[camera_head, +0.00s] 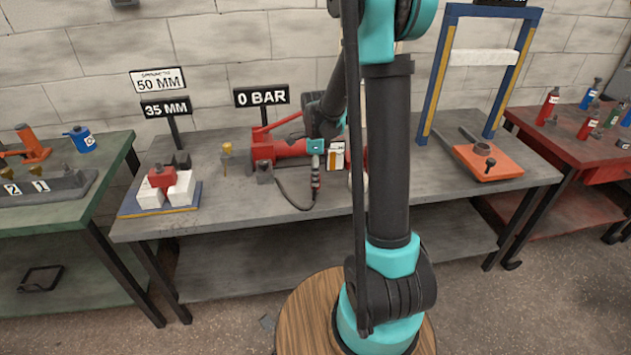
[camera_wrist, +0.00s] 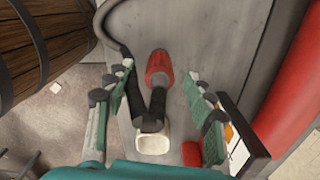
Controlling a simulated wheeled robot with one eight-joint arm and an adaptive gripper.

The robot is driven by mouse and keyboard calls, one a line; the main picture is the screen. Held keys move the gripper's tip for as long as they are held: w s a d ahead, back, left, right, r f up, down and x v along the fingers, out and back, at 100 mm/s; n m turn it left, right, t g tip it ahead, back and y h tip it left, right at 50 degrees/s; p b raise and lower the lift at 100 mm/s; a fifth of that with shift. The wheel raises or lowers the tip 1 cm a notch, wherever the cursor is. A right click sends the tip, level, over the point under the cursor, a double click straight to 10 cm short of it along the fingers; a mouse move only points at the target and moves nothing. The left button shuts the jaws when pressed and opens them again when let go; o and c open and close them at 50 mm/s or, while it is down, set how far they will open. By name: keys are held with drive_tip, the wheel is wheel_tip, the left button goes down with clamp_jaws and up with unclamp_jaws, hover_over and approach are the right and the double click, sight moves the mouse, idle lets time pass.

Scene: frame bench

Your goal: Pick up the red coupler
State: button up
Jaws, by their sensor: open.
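The red coupler (camera_wrist: 158,70) shows in the wrist view as a tapered red body with a grey end. A black part runs from it down to a black joint above a pale, squarish piece (camera_wrist: 153,143). My gripper (camera_wrist: 160,100) is open, its left and right fingers apart on either side of the coupler. I see no contact between the fingers and the coupler, and the height between them is hard to judge. In the head view my gripper (camera_head: 316,175) is low over the bench in front of the red cylinder (camera_head: 290,148). The coupler is not clearly distinguishable there.
A black hose (camera_head: 287,197) loops over the grey bench (camera_head: 230,200) beside my gripper. The red cylinder is also close on the right in the wrist view (camera_wrist: 292,100). A "0 BAR" sign (camera_head: 262,96) stands behind. The bench's front right is clear.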

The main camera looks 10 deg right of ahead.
drive_tip(key=shift+f, duration=1)
clamp_jaws()
